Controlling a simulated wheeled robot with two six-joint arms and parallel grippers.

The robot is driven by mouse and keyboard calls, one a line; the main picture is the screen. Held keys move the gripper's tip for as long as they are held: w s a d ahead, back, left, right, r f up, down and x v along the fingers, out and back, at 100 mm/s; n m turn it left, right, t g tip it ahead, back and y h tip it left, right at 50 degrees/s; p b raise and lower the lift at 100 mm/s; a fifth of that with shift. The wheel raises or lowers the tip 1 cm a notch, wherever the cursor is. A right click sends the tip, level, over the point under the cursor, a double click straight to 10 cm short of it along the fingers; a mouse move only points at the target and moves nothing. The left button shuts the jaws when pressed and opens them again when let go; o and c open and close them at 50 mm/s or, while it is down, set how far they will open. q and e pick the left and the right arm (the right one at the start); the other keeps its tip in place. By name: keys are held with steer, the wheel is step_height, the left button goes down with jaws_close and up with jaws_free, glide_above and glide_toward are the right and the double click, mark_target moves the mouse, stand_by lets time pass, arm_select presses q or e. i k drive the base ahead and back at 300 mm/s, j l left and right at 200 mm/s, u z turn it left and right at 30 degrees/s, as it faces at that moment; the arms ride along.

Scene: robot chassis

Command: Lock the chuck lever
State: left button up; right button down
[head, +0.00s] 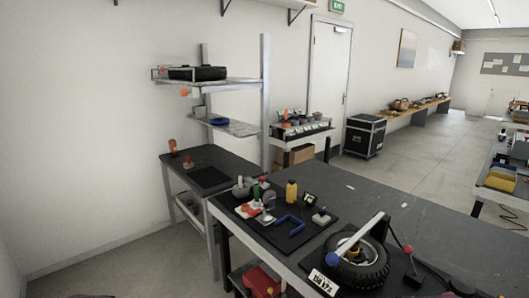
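A black-tyred wheel (372,272) lies flat on the dark workbench (405,215) at the lower right. A long pale bar (364,235) with a blue end (333,258) slants over the wheel, rising to the right. A red knob (408,249) on a dark stem stands just right of the wheel. The chuck lever cannot be picked out with certainty at this size, nor its position told. A small display reading 150 kPa (323,282) stands in front of the wheel. Neither gripper can be made out in the head view.
A lower side table (215,160) and a shelf rack (265,100) stand behind left. The bench's far right is mostly clear.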

mark_target(408, 249)
steer(key=z, duration=1.25)
